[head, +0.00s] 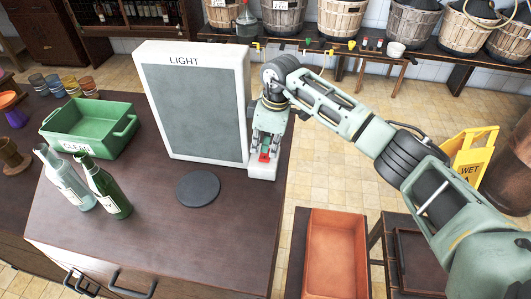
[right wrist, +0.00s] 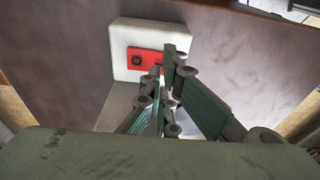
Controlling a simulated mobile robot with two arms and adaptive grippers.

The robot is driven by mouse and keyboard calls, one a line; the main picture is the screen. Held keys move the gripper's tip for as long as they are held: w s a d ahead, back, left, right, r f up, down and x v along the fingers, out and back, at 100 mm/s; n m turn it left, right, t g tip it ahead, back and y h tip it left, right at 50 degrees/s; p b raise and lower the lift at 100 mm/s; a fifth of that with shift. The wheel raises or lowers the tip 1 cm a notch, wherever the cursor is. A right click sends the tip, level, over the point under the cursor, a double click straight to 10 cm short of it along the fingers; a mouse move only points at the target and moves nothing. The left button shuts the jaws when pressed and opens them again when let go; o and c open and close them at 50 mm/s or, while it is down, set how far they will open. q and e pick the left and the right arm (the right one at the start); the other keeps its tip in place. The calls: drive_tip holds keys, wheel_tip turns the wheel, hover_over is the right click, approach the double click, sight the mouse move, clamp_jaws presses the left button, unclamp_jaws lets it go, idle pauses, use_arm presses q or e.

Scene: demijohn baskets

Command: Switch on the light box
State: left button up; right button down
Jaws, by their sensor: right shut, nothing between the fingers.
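The light box (head: 194,110) stands upright on the dark wooden table, with a white frame marked LIGHT and a dull grey panel that shows no glow. A red switch (head: 264,157) sits on a small white block (head: 262,172) at its lower right corner. In the right wrist view the red switch (right wrist: 139,61) shows a dark round mark on its left part. My right gripper (head: 267,147) is shut and empty, pointing down at the switch. Its fingertips (right wrist: 163,70) cover the switch's right part; I cannot tell whether they touch it. My left gripper is out of view.
A black round disc (head: 198,188) lies before the light box. Two bottles, one clear (head: 66,180) and one green (head: 105,188), stand at left by a green CLEAN crate (head: 90,126). An orange tray (head: 335,258) is right of the table. A yellow wet-floor sign (head: 470,152) stands beyond.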

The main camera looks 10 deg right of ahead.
sight(265, 157)
drive_tip(key=shift+f+b, duration=0.45)
drive_tip(key=shift+f, duration=0.45)
idle(0.3)
drive_tip(key=shift+r+p, duration=2.75)
drive_tip(key=shift+r, duration=0.85)
drive_tip(key=shift+f, duration=0.1)
